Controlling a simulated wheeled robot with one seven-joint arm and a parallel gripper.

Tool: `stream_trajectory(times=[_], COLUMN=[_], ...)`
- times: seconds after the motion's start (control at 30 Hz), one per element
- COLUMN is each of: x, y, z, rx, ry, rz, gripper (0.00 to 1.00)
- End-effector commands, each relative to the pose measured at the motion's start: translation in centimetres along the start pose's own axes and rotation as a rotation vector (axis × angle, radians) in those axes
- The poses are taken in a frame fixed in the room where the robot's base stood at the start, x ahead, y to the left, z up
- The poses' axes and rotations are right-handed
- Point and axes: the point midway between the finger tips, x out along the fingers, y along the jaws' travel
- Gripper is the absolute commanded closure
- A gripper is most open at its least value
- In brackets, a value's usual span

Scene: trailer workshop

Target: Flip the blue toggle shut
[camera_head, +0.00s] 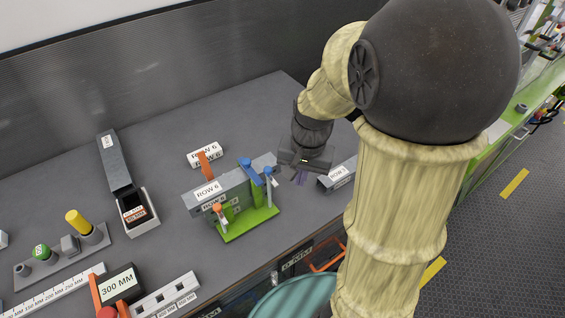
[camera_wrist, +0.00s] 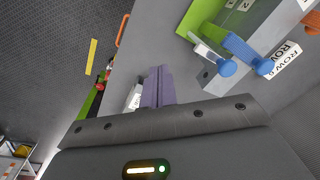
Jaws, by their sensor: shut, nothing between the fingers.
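The blue toggle (camera_head: 252,173) is a blue lever with a round blue knob, tilted up on a grey block with a green base. It also shows in the wrist view (camera_wrist: 240,47) at the upper right. Beside it stands a pale grey lever (camera_head: 269,187) with its own blue knob; its knob shows in the wrist view (camera_wrist: 227,68). My gripper (camera_head: 301,178) is just right of the toggle fixture, apart from both levers. Its purple fingers (camera_wrist: 158,84) are shut together and empty.
A grey block with a white label (camera_head: 338,175) lies right of my gripper. The table's front edge is close by.

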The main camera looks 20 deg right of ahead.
Motion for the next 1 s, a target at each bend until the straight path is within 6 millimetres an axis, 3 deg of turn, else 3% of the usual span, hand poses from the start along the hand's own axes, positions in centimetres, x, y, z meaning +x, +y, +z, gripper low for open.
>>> stream_trajectory(times=[0.03, 0.1, 0.2, 0.33, 0.77, 1.0], x=[-2.1, -4.0, -6.5, -8.3, -8.4, -6.3], y=[-0.3, -0.5, -0.9, -1.1, -1.2, -1.4], z=[-1.6, -3.3, -5.2, -6.6, -6.7, -6.1], rx=[0.126, 0.311, 0.531, 0.700, 0.744, 0.742], ry=[-0.036, -0.093, -0.167, -0.226, -0.244, -0.246], rz=[-0.001, -0.002, 0.001, 0.007, 0.010, 0.013], gripper=[1.00, 1.00, 1.00, 1.00, 1.00, 1.00])
